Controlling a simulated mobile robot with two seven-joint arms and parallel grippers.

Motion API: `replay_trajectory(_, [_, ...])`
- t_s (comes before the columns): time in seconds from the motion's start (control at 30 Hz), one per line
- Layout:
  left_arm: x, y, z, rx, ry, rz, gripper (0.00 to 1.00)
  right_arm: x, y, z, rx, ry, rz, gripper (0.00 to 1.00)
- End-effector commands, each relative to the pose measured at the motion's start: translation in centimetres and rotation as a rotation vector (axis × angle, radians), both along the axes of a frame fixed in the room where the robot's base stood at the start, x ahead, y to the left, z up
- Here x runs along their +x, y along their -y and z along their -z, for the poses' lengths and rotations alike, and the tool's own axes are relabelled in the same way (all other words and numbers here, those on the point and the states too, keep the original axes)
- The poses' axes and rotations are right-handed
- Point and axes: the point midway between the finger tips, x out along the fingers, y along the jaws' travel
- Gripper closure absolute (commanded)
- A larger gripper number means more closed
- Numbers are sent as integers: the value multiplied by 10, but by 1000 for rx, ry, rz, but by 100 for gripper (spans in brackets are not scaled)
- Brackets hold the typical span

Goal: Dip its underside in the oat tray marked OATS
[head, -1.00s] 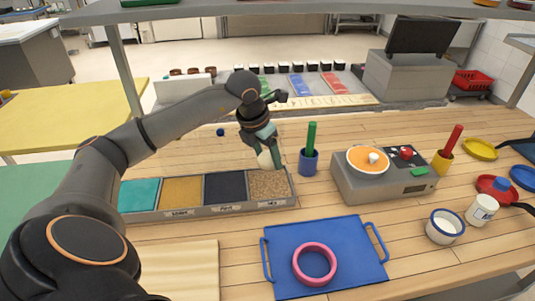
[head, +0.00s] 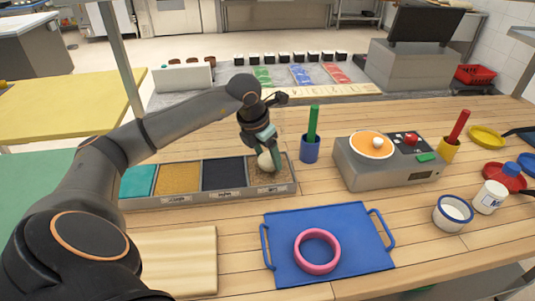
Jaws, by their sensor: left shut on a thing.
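My left gripper (head: 268,150) is shut on a pale, round dough piece (head: 265,162). It holds the piece in the rightmost compartment of the tray row, over the brown, flaky oats (head: 281,170). The piece's lower side is at the oats; whether it presses into them I cannot tell. The label on the front of this compartment is too small to read. The other compartments hold dark seeds (head: 223,174), golden grains (head: 179,178) and a teal filling (head: 138,181). My right gripper is not in view.
A blue tray (head: 350,277) with a pink ring (head: 317,250) lies in front. A blue cup (head: 310,150) with a green stick stands right of the compartments, beside a grey machine (head: 390,175). A white tub (head: 453,214) stands at the right. A wooden board (head: 180,262) lies front left.

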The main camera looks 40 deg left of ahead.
Motion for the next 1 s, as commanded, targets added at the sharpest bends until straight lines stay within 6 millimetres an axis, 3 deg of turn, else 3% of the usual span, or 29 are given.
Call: replay_trajectory(1.0, [0, 0, 9, 0, 0, 0, 87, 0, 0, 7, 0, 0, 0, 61])
